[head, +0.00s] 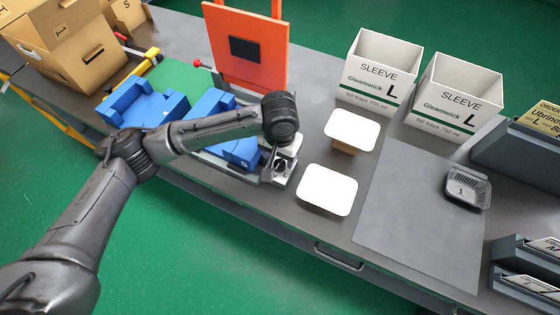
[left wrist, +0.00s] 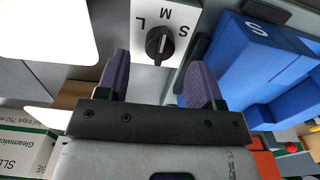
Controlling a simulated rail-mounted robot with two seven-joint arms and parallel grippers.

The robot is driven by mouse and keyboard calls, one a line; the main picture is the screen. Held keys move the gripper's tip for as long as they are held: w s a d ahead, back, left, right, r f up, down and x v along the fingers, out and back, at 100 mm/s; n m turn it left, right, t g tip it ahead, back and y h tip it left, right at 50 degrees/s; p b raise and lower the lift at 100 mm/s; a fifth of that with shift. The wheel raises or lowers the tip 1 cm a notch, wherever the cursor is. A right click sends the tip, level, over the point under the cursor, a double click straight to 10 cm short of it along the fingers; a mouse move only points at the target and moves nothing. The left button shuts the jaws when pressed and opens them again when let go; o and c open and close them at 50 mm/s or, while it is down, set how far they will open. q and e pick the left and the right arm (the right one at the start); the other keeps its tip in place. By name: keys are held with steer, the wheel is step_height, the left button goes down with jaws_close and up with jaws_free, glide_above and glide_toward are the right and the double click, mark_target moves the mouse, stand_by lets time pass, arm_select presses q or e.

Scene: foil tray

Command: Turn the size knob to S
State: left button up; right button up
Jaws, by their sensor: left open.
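The size knob (left wrist: 158,43) is black and round with a raised grip bar. It sits on a white plate (left wrist: 146,55) marked L, M and S in the left wrist view; which letter it points at is hard to tell. In the head view the knob (head: 281,163) shows on a small white unit (head: 287,172) at the table's front edge. My left gripper (left wrist: 159,62) is open, with one purple finger on either side of the knob's line and the knob just beyond the fingertips. It does not appear to touch the knob. My right gripper is not in view.
Blue blocks (head: 142,106) stand left of the knob, one marked S in the wrist view. An orange panel (head: 262,70) rises behind. Two white-topped stacks (head: 326,191) and sleeve boxes (head: 378,75) stand to the right. A foil tray (head: 466,190) lies on a grey mat (head: 410,225).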

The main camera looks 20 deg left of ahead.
mark_target(280, 162)
arm_select(q)
steer(key=shift+f+b, duration=0.3)
steer(key=shift+f, duration=1.25)
